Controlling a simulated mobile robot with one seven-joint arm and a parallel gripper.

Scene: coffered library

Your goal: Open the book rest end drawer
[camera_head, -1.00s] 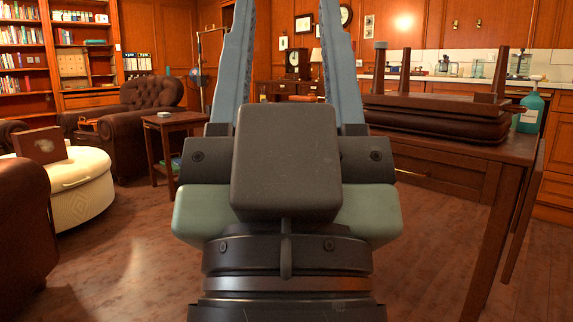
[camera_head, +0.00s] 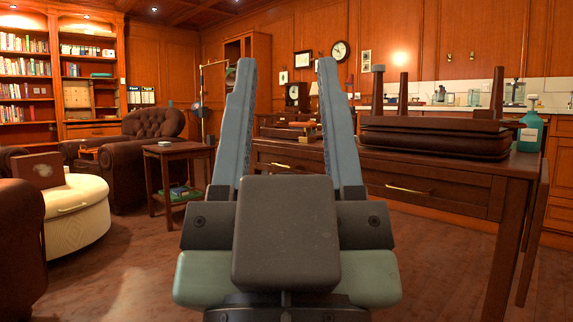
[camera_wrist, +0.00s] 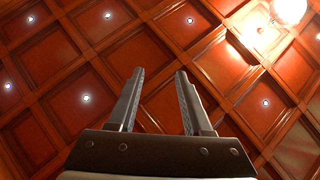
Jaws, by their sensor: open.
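My gripper (camera_head: 286,64) is open and empty, with two blue-grey fingers pointing up in the middle of the head view. In the wrist view it (camera_wrist: 160,73) faces the coffered ceiling. A dark wooden table (camera_head: 478,168) stands behind it to the right. The table front has a near drawer (camera_head: 445,190) with a brass handle (camera_head: 408,189), and a farther drawer front at the left end, partly hidden by my gripper. Both look shut. A brown wooden piece, possibly the book rest (camera_head: 290,132), lies on the far left end. My gripper touches neither drawer.
An upturned stool-like piece (camera_head: 435,143) and a teal bottle (camera_head: 531,131) are on the table's right end. A small side table (camera_head: 180,150), a leather armchair (camera_head: 120,163) and a cream ottoman (camera_head: 80,210) stand left. Floor (camera_head: 150,250) is open between.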

